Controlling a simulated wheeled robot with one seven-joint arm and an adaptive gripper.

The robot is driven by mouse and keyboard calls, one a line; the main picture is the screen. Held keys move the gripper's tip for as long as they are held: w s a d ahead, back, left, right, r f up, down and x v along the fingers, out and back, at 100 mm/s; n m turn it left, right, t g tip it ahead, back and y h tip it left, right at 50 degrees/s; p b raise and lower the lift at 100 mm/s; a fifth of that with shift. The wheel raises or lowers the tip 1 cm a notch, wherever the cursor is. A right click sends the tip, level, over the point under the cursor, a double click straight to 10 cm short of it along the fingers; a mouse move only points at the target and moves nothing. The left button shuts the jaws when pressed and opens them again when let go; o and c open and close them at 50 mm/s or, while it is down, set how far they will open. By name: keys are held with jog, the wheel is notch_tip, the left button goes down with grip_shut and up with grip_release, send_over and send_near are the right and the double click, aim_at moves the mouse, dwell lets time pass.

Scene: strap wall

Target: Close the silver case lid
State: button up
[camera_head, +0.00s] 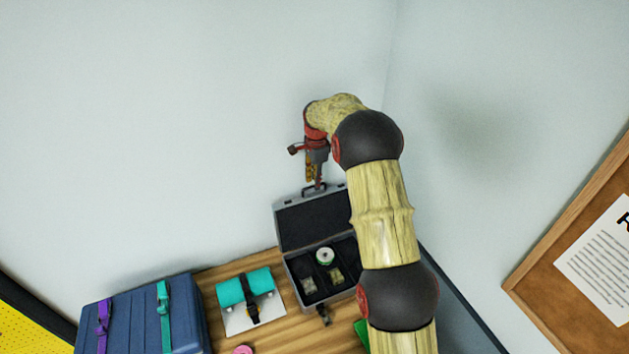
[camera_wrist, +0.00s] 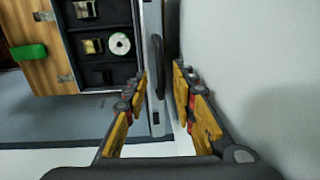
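The silver case (camera_head: 291,282) stands open on the wooden table, with its dark-lined lid (camera_head: 308,222) raised near upright at the back. A handle (camera_head: 313,189) sits on the lid's top edge. My gripper (camera_head: 318,182) is at that top edge, pointing down. In the wrist view the lid is seen edge-on (camera_wrist: 152,50), with the dark handle (camera_wrist: 160,78) beside it. My gripper (camera_wrist: 161,75) is open there, with one finger on each side of the lid edge and handle. Whether either finger touches is unclear. My arm hides the case's right side.
The case holds a white-and-green roll (camera_head: 325,256) and small items. A green object (camera_wrist: 29,52) lies before the case. A wall stands close behind the lid.

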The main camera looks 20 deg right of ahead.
jog(key=shift+f, duration=0.55)
jog(key=c, duration=0.3)
grip_shut()
dwell(0.3)
